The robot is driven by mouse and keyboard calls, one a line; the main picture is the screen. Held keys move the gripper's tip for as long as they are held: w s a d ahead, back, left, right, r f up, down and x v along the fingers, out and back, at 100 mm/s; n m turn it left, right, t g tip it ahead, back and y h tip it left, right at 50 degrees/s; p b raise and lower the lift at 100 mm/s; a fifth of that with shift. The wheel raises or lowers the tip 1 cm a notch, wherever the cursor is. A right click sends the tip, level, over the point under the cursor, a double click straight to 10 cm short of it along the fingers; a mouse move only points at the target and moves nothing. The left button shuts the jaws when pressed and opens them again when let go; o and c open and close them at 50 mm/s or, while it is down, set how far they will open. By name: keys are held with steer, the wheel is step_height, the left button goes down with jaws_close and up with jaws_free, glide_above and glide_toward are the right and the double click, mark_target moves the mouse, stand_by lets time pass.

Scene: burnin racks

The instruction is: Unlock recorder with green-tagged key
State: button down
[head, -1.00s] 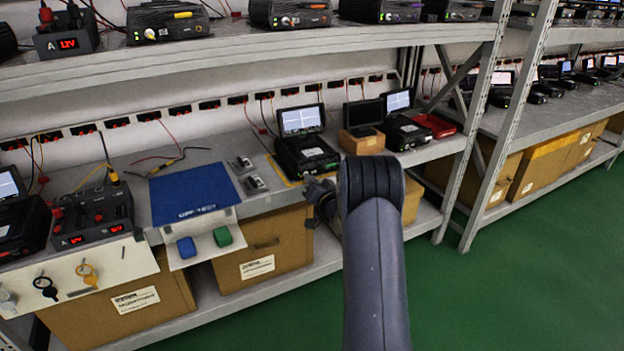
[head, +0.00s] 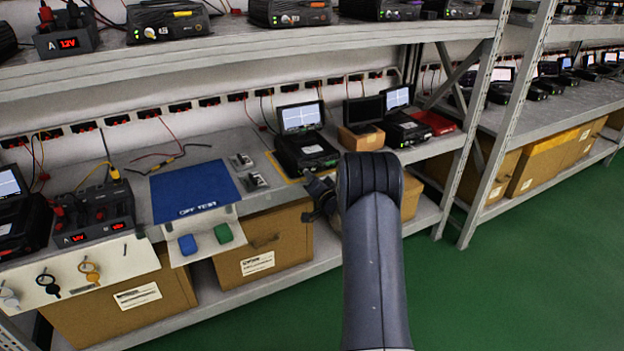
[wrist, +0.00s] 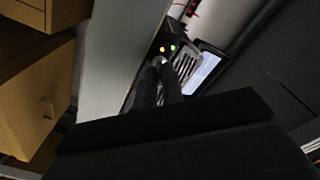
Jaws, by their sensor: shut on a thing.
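The recorder (head: 305,150) is a black box with a lit screen, standing on a yellow-marked spot of the middle shelf. Its front, with an orange and a green light, also shows in the wrist view (wrist: 168,52). My gripper (head: 318,192) is at the recorder's front, partly behind my arm. In the wrist view its narrow dark fingers (wrist: 163,78) point at the recorder's front, close under the lights. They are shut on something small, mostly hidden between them. I cannot make out a green tag there, nor whether the held thing touches the recorder.
A white board (head: 75,280) with several tagged keys hangs at the shelf's left edge. A blue mat (head: 193,190) lies right of it, with blue (head: 187,244) and green (head: 223,233) pieces below. A cardboard box (head: 362,138) stands right of the recorder. The upper shelf (head: 250,52) overhangs.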

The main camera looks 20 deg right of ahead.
steer(key=c, duration=1.9)
jaws_free()
steer(key=s+p, duration=0.1)
steer(key=s, duration=1)
steer(key=shift+p, duration=0.3)
steer(key=shift+w+f, duration=0.1)
steer(key=shift+w, duration=0.05)
steer(key=w+b, duration=0.1)
steer(key=w, duration=0.9)
steer(key=shift+w+b, duration=0.3)
steer(key=shift+w, duration=0.1)
steer(key=shift+s, duration=0.15)
